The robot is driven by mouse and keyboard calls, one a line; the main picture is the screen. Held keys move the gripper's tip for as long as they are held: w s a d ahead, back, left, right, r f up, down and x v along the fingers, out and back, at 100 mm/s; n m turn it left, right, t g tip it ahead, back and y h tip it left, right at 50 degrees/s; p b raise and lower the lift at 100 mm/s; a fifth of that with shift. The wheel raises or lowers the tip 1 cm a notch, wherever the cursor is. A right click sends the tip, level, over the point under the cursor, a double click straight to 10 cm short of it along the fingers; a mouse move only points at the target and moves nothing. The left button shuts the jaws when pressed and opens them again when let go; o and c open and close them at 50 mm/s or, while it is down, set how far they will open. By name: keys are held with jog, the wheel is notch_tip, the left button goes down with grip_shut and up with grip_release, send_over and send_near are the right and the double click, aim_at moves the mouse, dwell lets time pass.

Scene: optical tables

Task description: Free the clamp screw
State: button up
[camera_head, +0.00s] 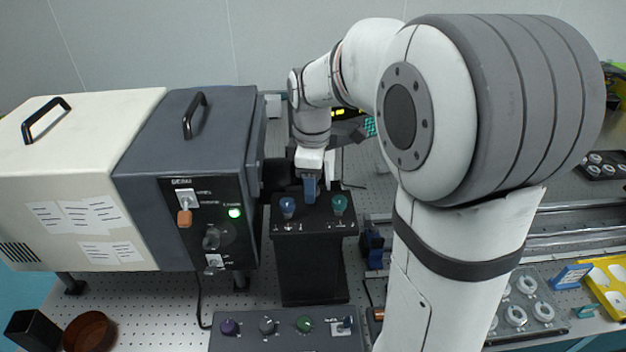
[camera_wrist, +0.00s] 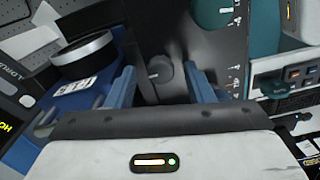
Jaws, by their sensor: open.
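My gripper (camera_head: 309,190) points down over the top of a black pedestal (camera_head: 314,268), between a blue knob (camera_head: 287,206) and a teal knob (camera_head: 339,204). In the wrist view its two blue fingers (camera_wrist: 163,84) are spread, with nothing held. A small dark knob (camera_wrist: 160,72) with a white mark shows between them on a dark panel; I cannot tell whether it is the clamp screw. A gap shows between this knob and each finger. In the head view my gripper hides the middle of the pedestal top.
A grey instrument box (camera_head: 190,140) with a switch panel stands close on the left, beside a cream box (camera_head: 70,180). A control strip (camera_head: 283,332) with several knobs lies in front. A round brown dish (camera_head: 89,332) is front left. My arm covers much of the right.

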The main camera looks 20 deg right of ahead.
jog(key=shift+f, duration=0.2)
jog(key=shift+c, duration=0.5)
jog(key=c, duration=0.9)
